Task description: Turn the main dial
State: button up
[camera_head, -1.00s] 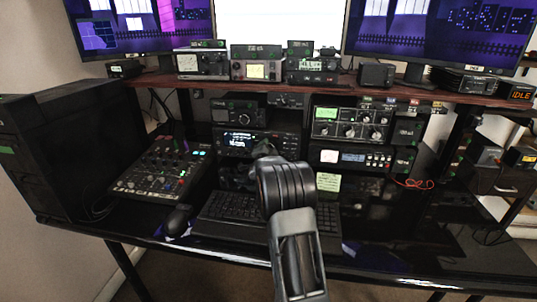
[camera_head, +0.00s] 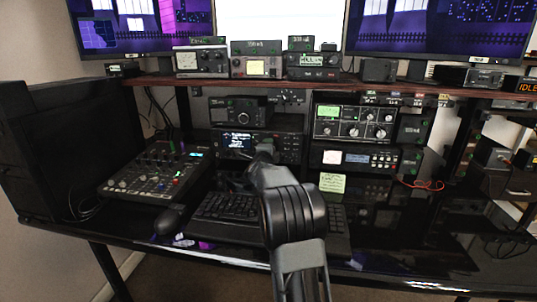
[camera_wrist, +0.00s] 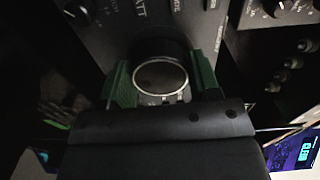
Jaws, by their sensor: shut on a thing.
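The main dial (camera_wrist: 160,75) is a round black knob with a pale ring around its face, on the front of a dark radio. In the wrist view it sits between the two green fingers of my gripper (camera_wrist: 163,84), one on each side, and the gripper is shut on it. In the head view my gripper (camera_head: 264,152) is at the front of the radio (camera_head: 238,143), right of its lit display. My wrist and arm hide the dial there.
Other radios (camera_head: 352,124) with knobs stand to the right, and a small radio (camera_head: 239,111) sits above. A keyboard (camera_head: 228,208) lies below my arm, with a mixer (camera_head: 158,172) and a mouse (camera_head: 169,220) to the left. A shelf (camera_head: 215,79) runs overhead.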

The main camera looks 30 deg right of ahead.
dwell(0.4)
jog(key=o, duration=0.9)
jog(key=p+v, duration=0.1)
jog(key=v, duration=1.3)
